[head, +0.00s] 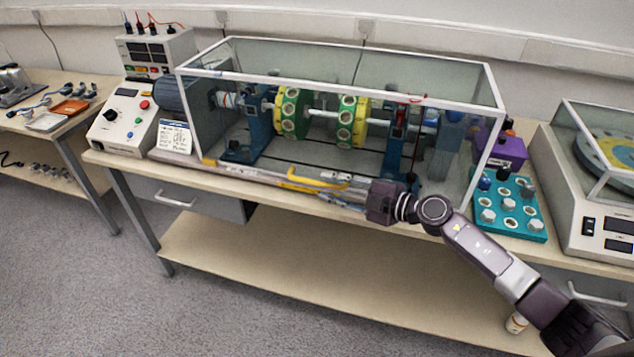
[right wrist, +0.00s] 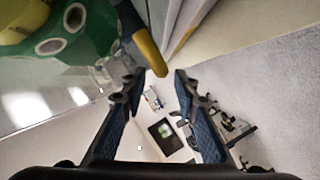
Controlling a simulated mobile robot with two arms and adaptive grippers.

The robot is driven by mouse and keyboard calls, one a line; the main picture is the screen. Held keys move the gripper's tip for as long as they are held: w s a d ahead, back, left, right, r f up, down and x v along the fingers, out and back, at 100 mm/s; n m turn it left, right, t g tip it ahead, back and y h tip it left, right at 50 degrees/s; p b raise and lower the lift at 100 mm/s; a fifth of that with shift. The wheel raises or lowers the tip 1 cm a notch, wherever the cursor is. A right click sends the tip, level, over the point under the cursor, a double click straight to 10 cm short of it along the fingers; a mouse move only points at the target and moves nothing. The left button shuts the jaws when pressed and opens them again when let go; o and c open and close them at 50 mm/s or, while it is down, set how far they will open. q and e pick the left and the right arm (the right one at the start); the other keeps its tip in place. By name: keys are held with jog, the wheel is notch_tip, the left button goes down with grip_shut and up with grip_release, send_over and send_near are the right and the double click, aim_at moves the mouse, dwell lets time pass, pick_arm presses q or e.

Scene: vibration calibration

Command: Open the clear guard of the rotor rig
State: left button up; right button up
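The clear guard (head: 330,77) is a long see-through box with white edges, standing shut over the rotor rig. Inside are a shaft and green-and-yellow rotor discs (head: 352,118). A yellow handle (head: 318,179) is low on the guard's front; it also shows in the right wrist view (right wrist: 150,52). My right gripper (head: 330,192) is at the front of the rig, close to the handle, reaching in from the right. In the right wrist view its fingers (right wrist: 158,78) are apart with nothing between them; the handle's end is just beyond the tips. My left gripper is out of view.
A control box (head: 125,120) with buttons stands left of the rig. A teal tray (head: 510,212) of weights and a purple box (head: 503,150) are on the right, before another machine (head: 590,215). The bench's front edge is close below my right gripper.

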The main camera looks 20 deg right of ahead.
aim_at(324, 185)
jog(key=shift+x, duration=2.35)
jog(key=shift+s, duration=0.1)
jog(key=shift+c, duration=0.3)
grip_shut()
